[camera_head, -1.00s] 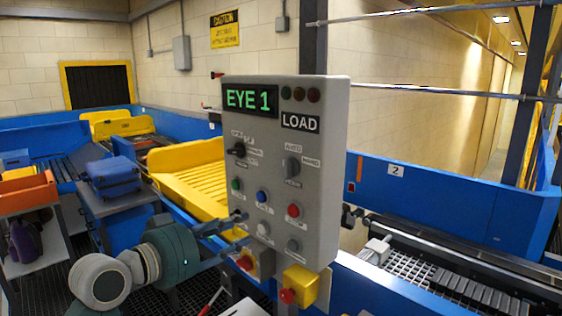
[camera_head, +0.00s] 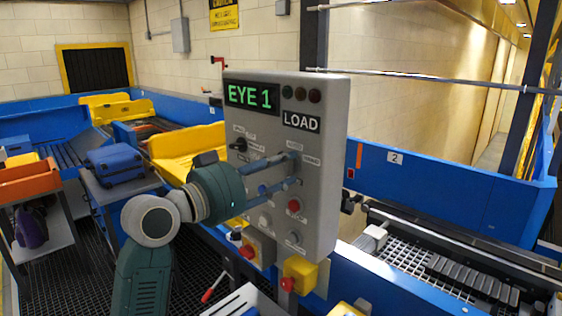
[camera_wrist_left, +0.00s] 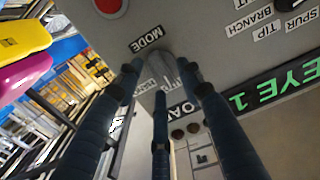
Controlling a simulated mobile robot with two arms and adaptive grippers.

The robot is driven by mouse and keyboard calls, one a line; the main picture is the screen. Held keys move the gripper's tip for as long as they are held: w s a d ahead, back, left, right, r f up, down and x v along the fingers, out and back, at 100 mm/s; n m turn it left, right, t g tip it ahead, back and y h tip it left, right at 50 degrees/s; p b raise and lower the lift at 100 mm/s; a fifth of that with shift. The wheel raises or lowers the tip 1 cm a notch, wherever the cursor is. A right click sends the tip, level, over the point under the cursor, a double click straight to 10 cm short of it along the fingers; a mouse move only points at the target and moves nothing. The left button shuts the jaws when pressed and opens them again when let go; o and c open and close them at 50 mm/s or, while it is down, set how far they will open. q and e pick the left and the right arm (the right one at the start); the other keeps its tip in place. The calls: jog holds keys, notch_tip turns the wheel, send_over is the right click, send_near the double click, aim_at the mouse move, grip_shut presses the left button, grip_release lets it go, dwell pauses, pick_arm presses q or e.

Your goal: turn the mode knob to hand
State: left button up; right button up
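The grey control panel (camera_head: 325,120) shows a green "EYE 1" display and a "LOAD" sign. The mode knob (camera_wrist_left: 170,70) is grey and sits above its "MODE" label in the panel's upper right part. In the head view my left gripper (camera_head: 294,168) is at that knob and mostly covers it. In the left wrist view its dark fingers (camera_wrist_left: 163,78) stand apart with their tips on either side of the knob. I cannot tell whether they touch it. The knob's pointing direction is hidden. My right gripper is not seen.
A black selector knob (camera_head: 237,145) sits left on the panel. A red button (camera_head: 294,205) is just below my fingers. Yellow boxes with red buttons (camera_head: 288,283) hang beneath. A blue-walled conveyor (camera_head: 440,185) runs behind, and a blue suitcase (camera_head: 115,165) lies at the left.

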pick_arm(q)
jog(key=shift+w+d, duration=0.15)
jog(key=shift+w, duration=0.05)
grip_shut()
